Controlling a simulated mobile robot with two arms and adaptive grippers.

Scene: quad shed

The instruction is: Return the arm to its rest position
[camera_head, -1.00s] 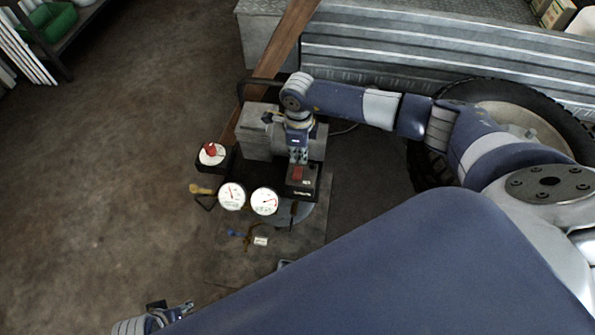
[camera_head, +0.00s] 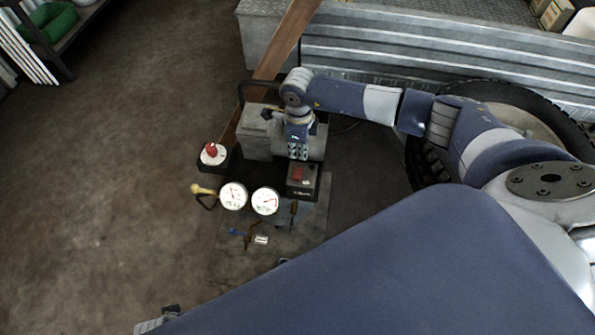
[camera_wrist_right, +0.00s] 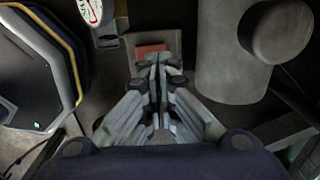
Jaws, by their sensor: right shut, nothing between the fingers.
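My right arm reaches in from the right of the head view. Its gripper (camera_head: 299,152) points down just above a black box with a red switch (camera_head: 298,174) on the compressor-like machine (camera_head: 262,140). In the right wrist view the fingers (camera_wrist_right: 158,75) are shut together and empty, with the red switch (camera_wrist_right: 152,49) just beyond their tips. I cannot tell whether they touch it. My left arm barely shows at the bottom left edge of the head view (camera_head: 160,322); its fingers are not clear.
Two round gauges (camera_head: 233,196) and a red knob on a white dial (camera_head: 212,153) sit left of the switch box. A large tyre (camera_head: 490,90) and a corrugated metal panel (camera_head: 440,50) stand behind my right arm. The floor (camera_head: 90,190) at left is clear.

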